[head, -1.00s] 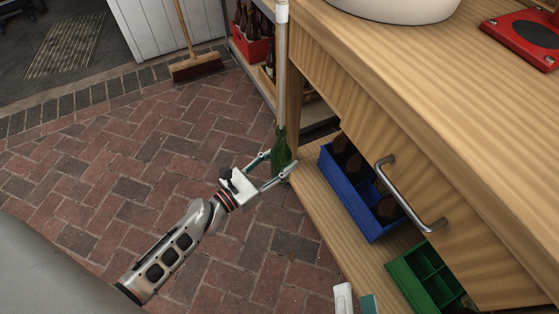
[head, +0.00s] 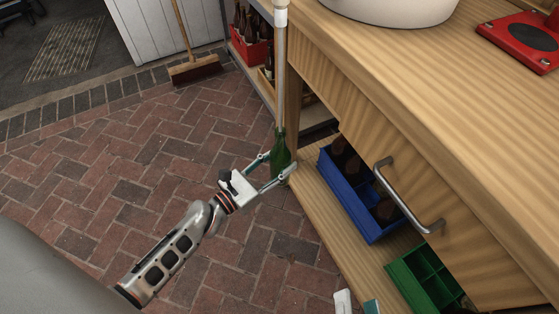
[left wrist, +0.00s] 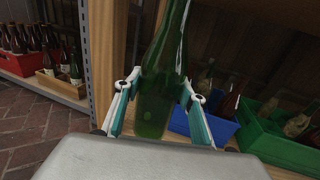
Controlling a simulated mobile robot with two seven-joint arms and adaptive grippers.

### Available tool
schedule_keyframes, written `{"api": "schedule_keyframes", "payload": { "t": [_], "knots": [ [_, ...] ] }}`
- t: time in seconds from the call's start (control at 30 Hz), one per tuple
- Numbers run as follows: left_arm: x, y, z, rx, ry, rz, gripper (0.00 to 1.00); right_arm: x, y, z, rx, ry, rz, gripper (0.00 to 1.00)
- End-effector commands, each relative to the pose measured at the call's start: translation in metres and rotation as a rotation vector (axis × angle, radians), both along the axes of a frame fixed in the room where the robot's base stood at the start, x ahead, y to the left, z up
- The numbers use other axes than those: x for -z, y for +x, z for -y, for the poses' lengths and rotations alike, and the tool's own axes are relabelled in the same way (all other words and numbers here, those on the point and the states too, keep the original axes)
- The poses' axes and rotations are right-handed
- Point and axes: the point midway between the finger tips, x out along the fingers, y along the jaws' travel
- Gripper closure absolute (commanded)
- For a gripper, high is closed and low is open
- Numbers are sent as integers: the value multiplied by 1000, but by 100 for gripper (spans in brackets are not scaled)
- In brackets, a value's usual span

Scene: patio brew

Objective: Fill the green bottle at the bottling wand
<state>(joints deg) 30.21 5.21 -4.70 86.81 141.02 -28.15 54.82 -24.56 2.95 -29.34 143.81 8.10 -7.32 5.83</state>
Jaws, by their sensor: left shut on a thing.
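The green bottle (head: 281,155) stands upright in the head view, at the left end of the bench. The bottling wand (head: 280,75) is a pale vertical tube with a white collar at its top; its lower end meets the bottle's mouth. My left gripper (head: 277,168) is shut on the bottle's body, with a finger on each side. The left wrist view shows the bottle (left wrist: 160,95) close up between the teal pads. I cannot tell how full it is. Fingertips of my right gripper (head: 357,304) show at the bottom edge, apart with nothing visible between them.
A blue crate (head: 360,220) with brown bottles and a green crate (head: 422,278) stand on the low shelf to the right. A drawer handle (head: 405,196) juts out above them. A red crate (head: 250,45) stands behind.

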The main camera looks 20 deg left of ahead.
Motion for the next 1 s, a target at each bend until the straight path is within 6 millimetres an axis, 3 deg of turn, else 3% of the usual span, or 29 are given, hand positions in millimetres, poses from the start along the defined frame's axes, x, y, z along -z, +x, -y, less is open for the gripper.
{"api": "schedule_keyframes", "payload": {
  "t": [0.77,1.0],
  "knots": [
    [-1,1,0,0,-1,2,88,41,-10,26,-95,-280,-22,60],
    [-22,3,0,1,0,11,88,35,-4,38,-116,-373,9,60]
  ]
}}
